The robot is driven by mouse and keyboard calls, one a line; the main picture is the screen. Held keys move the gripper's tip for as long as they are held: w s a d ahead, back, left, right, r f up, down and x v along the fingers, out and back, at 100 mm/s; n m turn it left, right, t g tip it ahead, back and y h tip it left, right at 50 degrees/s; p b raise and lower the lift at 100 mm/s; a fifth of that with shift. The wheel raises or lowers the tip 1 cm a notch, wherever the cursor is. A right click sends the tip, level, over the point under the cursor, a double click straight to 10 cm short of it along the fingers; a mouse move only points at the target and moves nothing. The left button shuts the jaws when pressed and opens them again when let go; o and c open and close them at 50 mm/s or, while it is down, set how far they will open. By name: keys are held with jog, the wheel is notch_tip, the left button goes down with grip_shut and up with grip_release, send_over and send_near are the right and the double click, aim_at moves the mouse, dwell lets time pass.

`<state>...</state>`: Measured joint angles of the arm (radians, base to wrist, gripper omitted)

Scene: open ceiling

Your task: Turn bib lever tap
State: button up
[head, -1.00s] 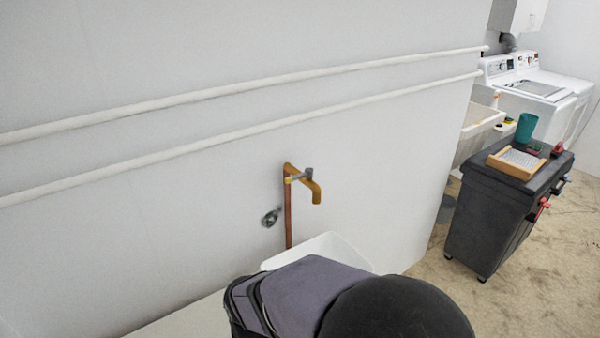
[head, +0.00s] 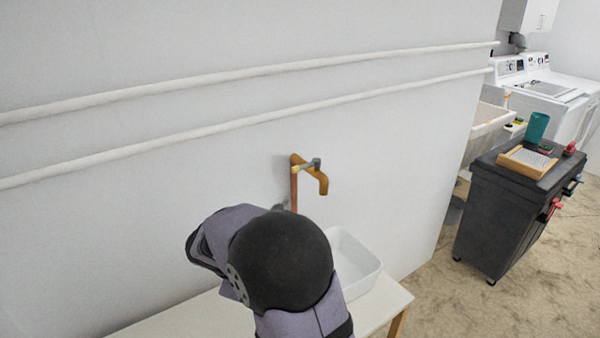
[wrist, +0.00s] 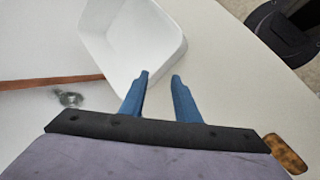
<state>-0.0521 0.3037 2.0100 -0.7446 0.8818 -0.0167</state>
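The brass bib tap (head: 321,180) sticks out from the wall on a copper pipe (head: 293,188) in the head view. Its small lever, with a grey end (head: 316,163), sits on top of the spout. My dark rounded arm link stands in front of and below the tap. My gripper's fingers are hidden in the head view. In the wrist view my gripper (wrist: 160,76) shows two blue fingers set apart with nothing between them. The copper pipe (wrist: 50,83) also shows there at left. I cannot make out the lever in the wrist view.
A white basin (head: 358,272) stands below the tap on a pale table (head: 385,306). A round metal wall fitting (wrist: 69,98) is near the pipe. Two white pipes (head: 250,81) run along the wall above. A dark cart (head: 498,225) stands at right.

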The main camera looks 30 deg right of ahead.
jog(key=w+d+r+n+t+h, duration=0.1)
jog(key=w+d+r+t+h, duration=0.15)
jog(key=w+d+r, duration=0.35)
jog(key=w+d+r+n+t+h, duration=0.1)
jog(key=w+r+h, duration=0.2)
jog(key=r, duration=0.5)
jog(key=n+h, duration=0.2)
jog(key=h, duration=0.1)
send_near(297, 168)
jog(key=shift+t, duration=0.25)
jog(key=x, duration=0.4)
jog(key=shift+w+f, duration=0.1)
jog(key=shift+f, duration=0.1)
jog(key=shift+r+m, duration=0.1)
jog(key=shift+m, duration=0.2)
jog(key=shift+s+p+x, duration=0.1)
jog(key=shift+p+x, duration=0.5)
jog(key=shift+x, duration=0.8)
jog(key=shift+s+p+x, duration=0.15)
jog(key=shift+p+x, duration=0.45)
jog(key=shift+x, duration=1.7)
grip_shut()
